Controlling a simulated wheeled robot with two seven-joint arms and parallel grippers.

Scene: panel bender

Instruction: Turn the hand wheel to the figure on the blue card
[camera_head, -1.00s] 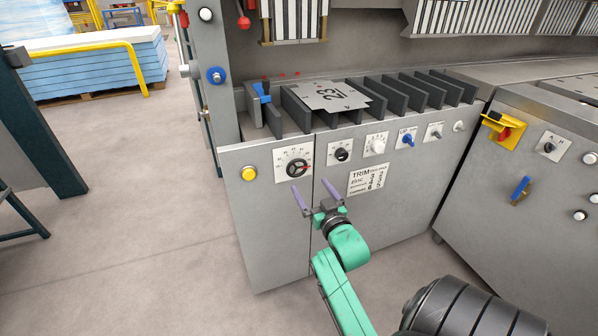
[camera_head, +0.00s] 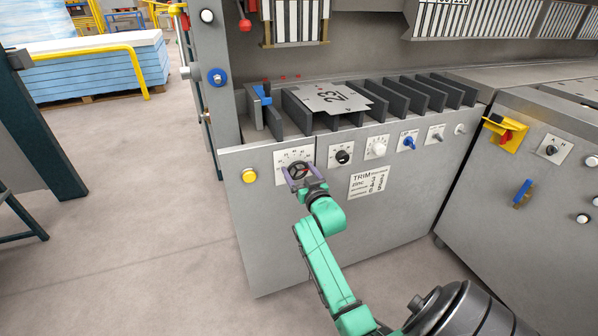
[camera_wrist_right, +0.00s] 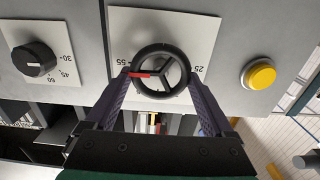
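The hand wheel (camera_head: 298,170) is a small black three-spoked wheel on a white scale plate on the front panel. In the wrist view the hand wheel (camera_wrist_right: 162,72) has a red pointer (camera_wrist_right: 140,74) at the left, near the figure 55; 25 shows at the right. My right gripper (camera_head: 302,171) has its fingers apart, one on each side of the wheel. In the wrist view I cannot tell whether the fingers of the right gripper (camera_wrist_right: 160,80) touch the rim. I see no blue card. My left gripper is out of view.
A yellow button (camera_head: 249,176) sits left of the wheel and a black knob (camera_head: 342,156) right of it. A white TRIM card (camera_head: 370,182) is below the knobs.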

